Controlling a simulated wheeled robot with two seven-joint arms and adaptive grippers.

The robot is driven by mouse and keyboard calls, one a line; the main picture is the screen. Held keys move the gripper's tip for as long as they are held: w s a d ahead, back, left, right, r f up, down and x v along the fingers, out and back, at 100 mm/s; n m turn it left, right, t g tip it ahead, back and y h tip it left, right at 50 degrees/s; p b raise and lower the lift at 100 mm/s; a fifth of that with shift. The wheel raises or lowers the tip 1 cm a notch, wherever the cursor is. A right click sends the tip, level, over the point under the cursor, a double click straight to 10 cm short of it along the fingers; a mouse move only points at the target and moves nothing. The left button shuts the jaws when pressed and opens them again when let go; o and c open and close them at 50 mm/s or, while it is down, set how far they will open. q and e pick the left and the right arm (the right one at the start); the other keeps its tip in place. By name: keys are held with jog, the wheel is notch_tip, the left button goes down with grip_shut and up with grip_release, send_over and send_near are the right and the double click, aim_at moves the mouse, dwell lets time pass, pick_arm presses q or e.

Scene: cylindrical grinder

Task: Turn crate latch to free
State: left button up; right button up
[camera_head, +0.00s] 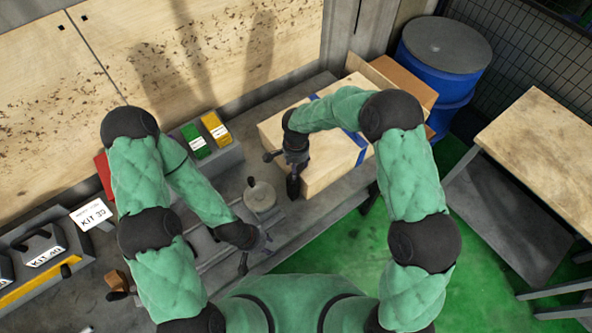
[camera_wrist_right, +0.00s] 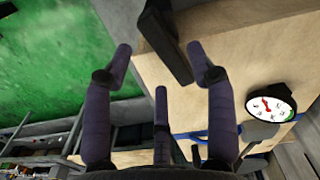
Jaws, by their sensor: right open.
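A pale wooden crate (camera_head: 325,172) with blue straps sits on the grey bench right of centre. In the right wrist view a dark bar (camera_wrist_right: 166,42), probably the latch, lies against the pale wood of the crate (camera_wrist_right: 225,25). My right gripper (camera_wrist_right: 160,52) is open, its fingers spread on both sides of the bar's lower end; I cannot tell if they touch it. In the head view my right gripper (camera_head: 292,180) is at the crate's left end and hides the latch area. My left gripper (camera_head: 256,252) hangs over the bench, its fingers seemingly spread and empty.
A round pale knob (camera_head: 260,196) stands left of the crate. Green and yellow boxes (camera_head: 215,129) stand behind. Blue drums (camera_head: 445,60) and a wooden-topped table (camera_head: 545,135) are right.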

notch_tip(320, 180, down, 3)
jog(key=shift+w+r, duration=0.1)
jog(key=shift+f, duration=0.95)
grip_shut()
